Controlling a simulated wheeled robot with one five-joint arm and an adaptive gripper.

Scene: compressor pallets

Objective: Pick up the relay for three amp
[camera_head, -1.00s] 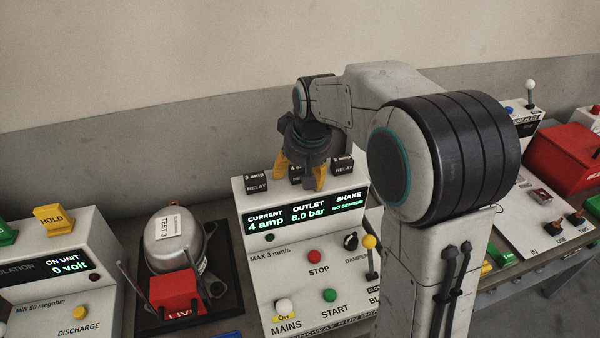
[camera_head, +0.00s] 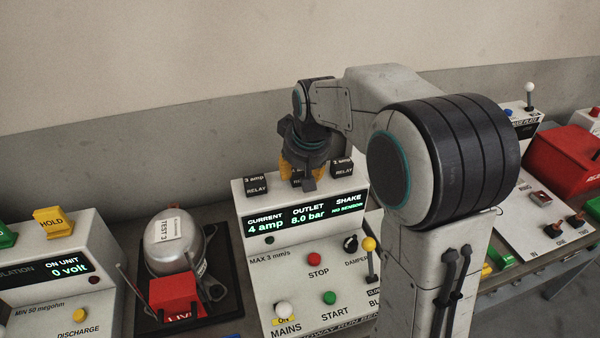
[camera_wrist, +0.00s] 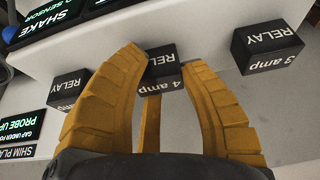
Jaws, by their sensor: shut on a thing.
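The 3 amp relay (camera_wrist: 278,45) is a black block at the right of the wrist view, apart from my fingers. It is the left block (camera_head: 256,185) on top of the compressor panel in the head view. My gripper (camera_head: 298,174) is over the middle of that top. Its yellow fingers are shut on the middle relay, marked 4 amp (camera_wrist: 162,70), which still seems to be at the panel top. The fingers largely hide this relay in the head view. A third relay (camera_wrist: 68,88) is at the left of the wrist view; its number is unclear.
The compressor panel (camera_head: 285,250) shows 4 amp and 8.0 bar, with buttons and levers on its sloped front. A silver compressor (camera_head: 172,243) with a red box (camera_head: 174,291) stands left of it. A wall rises behind. My arm hides the area right of the panel.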

